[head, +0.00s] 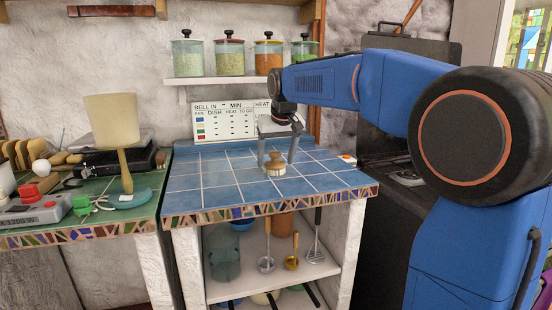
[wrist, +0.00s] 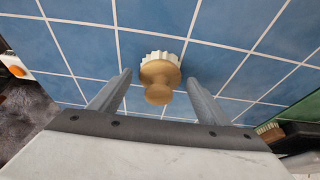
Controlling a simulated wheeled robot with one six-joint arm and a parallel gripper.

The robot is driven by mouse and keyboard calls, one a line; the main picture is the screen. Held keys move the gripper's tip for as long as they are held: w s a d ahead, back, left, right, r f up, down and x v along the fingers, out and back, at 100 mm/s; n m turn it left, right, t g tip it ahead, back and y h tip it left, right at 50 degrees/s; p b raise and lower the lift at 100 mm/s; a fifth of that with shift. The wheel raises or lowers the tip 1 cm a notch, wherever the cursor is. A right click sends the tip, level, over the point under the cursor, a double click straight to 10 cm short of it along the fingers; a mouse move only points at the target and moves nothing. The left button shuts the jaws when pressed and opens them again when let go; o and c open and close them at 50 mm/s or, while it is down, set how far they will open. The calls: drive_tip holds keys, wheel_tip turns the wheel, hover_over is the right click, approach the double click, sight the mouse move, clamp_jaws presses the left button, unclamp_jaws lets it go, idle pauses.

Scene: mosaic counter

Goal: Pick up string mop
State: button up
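A small round wooden-knobbed piece (head: 275,164) with a pale ridged or fringed base stands on the blue tiled counter. It looks more like a short hand brush than a long-handled mop; I see no clear string mop elsewhere. The wrist view shows its wooden knob (wrist: 159,78) and the white fringe beyond it. My gripper (head: 278,156) points down over it, fingers wide apart. In the wrist view my gripper (wrist: 160,80) has one finger on either side of the piece, with visible gaps. Nothing is held.
A white recipe board (head: 222,119) stands behind the counter, under a shelf of jars (head: 230,57). An orange-and-white item (head: 348,160) lies at the right edge. Utensils, including a ladle (head: 266,263), hang below. The tiles around the piece are clear.

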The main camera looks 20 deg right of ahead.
drive_tip(key=v, duration=1.2)
drive_tip(key=shift+s+r, duration=0.1)
